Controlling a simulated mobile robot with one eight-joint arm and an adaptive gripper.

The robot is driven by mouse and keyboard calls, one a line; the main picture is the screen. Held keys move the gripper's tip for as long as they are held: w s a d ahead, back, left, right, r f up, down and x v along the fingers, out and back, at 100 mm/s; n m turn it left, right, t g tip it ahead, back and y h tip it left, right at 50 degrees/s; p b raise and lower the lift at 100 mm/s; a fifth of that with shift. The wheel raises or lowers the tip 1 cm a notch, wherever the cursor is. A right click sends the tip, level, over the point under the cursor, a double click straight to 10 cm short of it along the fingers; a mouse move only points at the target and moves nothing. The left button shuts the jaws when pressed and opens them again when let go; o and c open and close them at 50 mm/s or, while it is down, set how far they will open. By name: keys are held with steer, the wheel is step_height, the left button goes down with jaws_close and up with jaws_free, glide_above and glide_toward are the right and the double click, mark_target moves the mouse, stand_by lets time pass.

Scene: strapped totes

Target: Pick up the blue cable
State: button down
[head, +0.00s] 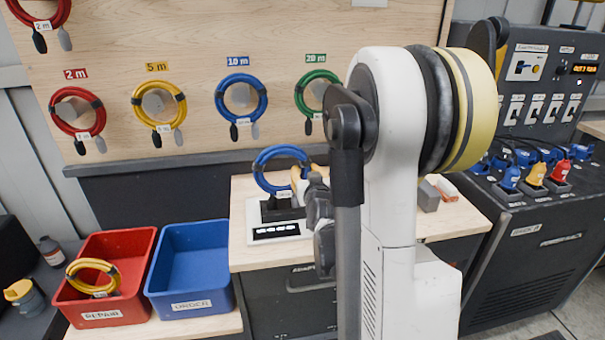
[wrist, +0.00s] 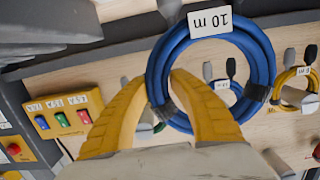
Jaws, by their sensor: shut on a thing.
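A coiled blue cable (head: 259,172) is upright above a small black stand with a white base (head: 252,222) on the wooden bench. In the head view I cannot tell whether the coil touches the stand. My gripper (head: 299,178) is at the right side of the coil, partly hidden by my arm. In the wrist view the yellow fingers of my gripper (wrist: 165,85) are closed around one side of the blue coil (wrist: 267,65), which has a white "10 m" tag. Another blue cable (head: 221,97) hangs on the board under a "10 m" label.
Red, yellow (head: 137,104) and green (head: 299,98) cables hang on the board behind. A red REPAIR bin (head: 102,318) holds a yellow coil, beside an empty blue ORDER bin (head: 190,305). A dark panel cabinet (head: 525,240) with plugs stands at the right.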

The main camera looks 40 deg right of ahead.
mark_target(306, 163)
step_height(306, 163, up, 3)
steer(key=shift+r+p, duration=0.2)
steer(key=shift+p, duration=0.6)
steer(key=s+d+r+p, duration=0.4)
steer(key=s+d+r, duration=0.2)
steer(key=d, duration=0.3)
steer(key=shift+s+d+r, duration=0.2)
steer(key=shift+d, duration=0.2)
